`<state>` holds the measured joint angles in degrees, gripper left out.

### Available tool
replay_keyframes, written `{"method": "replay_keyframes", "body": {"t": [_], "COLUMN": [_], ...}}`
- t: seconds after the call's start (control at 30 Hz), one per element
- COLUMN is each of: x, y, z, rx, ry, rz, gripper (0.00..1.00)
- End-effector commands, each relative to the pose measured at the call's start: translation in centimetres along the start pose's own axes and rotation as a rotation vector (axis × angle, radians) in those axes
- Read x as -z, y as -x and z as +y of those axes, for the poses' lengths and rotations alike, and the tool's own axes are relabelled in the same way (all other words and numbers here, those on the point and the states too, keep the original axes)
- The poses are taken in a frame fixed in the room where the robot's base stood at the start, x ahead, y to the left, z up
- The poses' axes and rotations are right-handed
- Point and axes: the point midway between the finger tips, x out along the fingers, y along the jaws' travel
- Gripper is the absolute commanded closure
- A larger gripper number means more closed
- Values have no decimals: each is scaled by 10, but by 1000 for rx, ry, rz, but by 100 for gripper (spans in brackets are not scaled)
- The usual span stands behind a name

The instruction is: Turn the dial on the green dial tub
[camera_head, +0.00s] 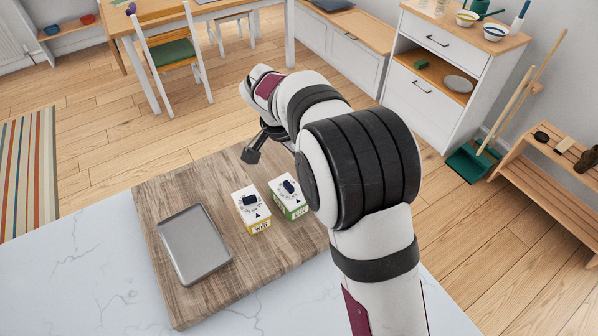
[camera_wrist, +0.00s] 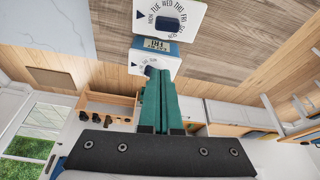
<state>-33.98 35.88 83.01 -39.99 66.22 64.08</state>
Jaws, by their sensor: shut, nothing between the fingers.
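The green dial tub (camera_head: 290,207) stands upright on the wooden board, with a white top and a dark oval dial (camera_head: 289,187). My gripper (camera_head: 250,155) is shut and empty, above the board's far edge and apart from this tub. In the wrist view, my gripper's green fingers (camera_wrist: 153,75) are together. A second white top (camera_wrist: 135,63) is partly hidden behind the fingers. I cannot tell which of these is the green tub.
A similar yellow dial tub (camera_head: 255,222) stands close to the left of the green one. A grey metal tray (camera_head: 194,244) lies further left on the wooden board (camera_head: 160,197). My arm covers the board's right side. The marble counter (camera_head: 75,260) is clear at left.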

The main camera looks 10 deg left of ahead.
Motion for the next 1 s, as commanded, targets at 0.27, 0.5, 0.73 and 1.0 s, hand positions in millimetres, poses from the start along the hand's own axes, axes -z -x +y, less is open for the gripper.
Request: {"method": "replay_keyframes", "body": {"t": [0.27, 0.5, 0.73, 1.0], "x": [0, 6, 5, -6], "y": [47, 74, 105, 86], "z": [-1, 1, 0, 1], "rx": [-1, 23, 204, 257], "ry": [10, 664, 1366, 1516], "rz": [-2, -143, -261, -275], "gripper": [89, 52, 52, 52]}}
